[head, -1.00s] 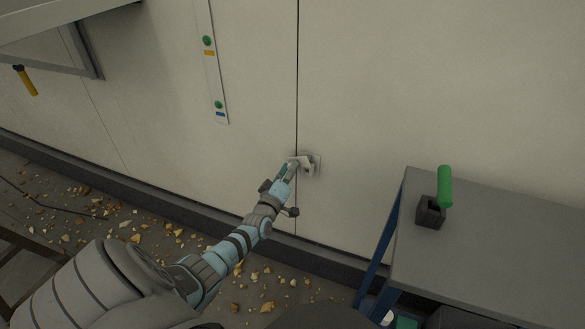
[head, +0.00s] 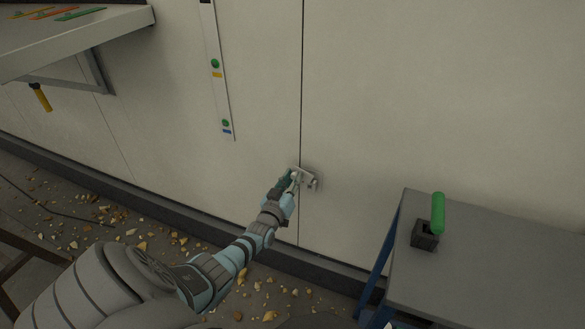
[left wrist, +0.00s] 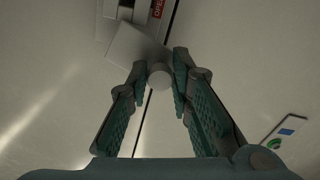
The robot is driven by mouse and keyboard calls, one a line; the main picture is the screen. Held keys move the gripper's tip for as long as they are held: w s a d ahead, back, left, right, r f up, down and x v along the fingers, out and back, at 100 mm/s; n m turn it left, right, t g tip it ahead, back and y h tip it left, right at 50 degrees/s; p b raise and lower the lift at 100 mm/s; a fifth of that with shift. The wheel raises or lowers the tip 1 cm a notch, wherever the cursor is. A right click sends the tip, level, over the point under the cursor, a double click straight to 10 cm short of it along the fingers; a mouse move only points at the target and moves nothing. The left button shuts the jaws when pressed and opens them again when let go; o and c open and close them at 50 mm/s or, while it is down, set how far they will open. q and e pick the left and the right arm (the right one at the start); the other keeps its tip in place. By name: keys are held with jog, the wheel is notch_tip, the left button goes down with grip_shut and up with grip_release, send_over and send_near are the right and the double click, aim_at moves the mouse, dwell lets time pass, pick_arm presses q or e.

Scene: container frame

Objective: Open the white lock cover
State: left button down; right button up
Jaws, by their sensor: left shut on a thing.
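The white lock cover (head: 302,174) sits on the pale wall beside a vertical seam. It appears tilted out from its mount, and a small part of the lock fitting (head: 315,183) shows to its right. In the left wrist view the cover (left wrist: 138,45) is a pale block with a round knob (left wrist: 159,77) at its near end. My left gripper (head: 293,179) is at the cover's left side. In the left wrist view its two fingers (left wrist: 160,68) straddle the knob end and are shut on the cover. My right gripper is not in view.
A grey table (head: 490,260) stands at the right, holding a dark block (head: 424,236) and a green cylinder (head: 438,212). A shelf (head: 80,40) juts out at upper left. A strip with green buttons (head: 219,90) is on the wall. Rubble lies on the floor.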

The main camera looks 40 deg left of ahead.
pick_arm(q)
jog(key=shift+r, duration=0.1)
dwell(0.3)
jog(key=c, duration=1.4)
grip_release()
jog(key=v, duration=1.2)
